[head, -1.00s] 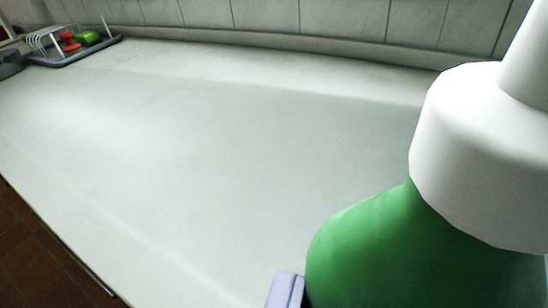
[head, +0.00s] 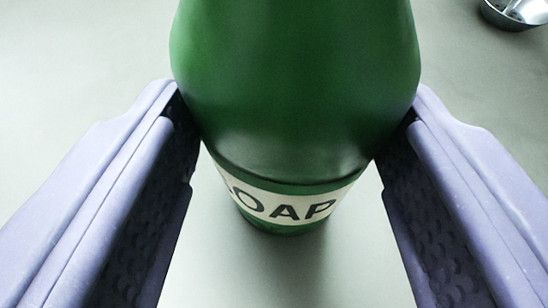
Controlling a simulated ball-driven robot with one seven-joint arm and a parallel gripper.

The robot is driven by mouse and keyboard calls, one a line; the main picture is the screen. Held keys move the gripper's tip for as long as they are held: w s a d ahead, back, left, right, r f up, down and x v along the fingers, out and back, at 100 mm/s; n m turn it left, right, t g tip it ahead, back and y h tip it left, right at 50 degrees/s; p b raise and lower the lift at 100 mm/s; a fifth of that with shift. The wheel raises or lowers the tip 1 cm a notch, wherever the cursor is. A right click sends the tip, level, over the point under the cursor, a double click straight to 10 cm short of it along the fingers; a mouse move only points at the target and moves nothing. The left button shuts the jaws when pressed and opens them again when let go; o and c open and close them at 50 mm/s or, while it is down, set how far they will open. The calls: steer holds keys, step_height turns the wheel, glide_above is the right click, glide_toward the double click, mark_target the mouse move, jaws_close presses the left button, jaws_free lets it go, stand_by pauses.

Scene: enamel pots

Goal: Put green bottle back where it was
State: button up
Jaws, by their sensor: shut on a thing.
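The green bottle (head: 295,90) fills the upper middle of the head view. It carries a pale label with dark letters, of which "OAP" reads clearly. My gripper (head: 290,140) has one lavender finger on each side of the bottle and is shut on it. The bottle's top is out of the frame. Its base shows below the label, with a soft shadow on the pale counter (head: 60,60) beneath. I cannot tell whether the base touches the counter.
A shiny metal bowl or pot (head: 515,12) is cut off at the top right corner, with something inside it. The visible counter to the left of the bottle is bare.

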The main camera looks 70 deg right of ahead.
steer(key=shift+w+a+r, duration=0.1)
steer(key=shift+a+r, duration=0.1)
steer(key=shift+a, duration=0.15)
steer(key=shift+d+f, duration=0.1)
steer(key=shift+f, duration=0.05)
steer(key=o, duration=1.3)
steer(key=shift+c, duration=0.2)
steer(key=shift+r, duration=0.2)
steer(key=p+v, duration=0.4)
steer(key=v, duration=0.8)
steer(key=shift+f, duration=0.1)
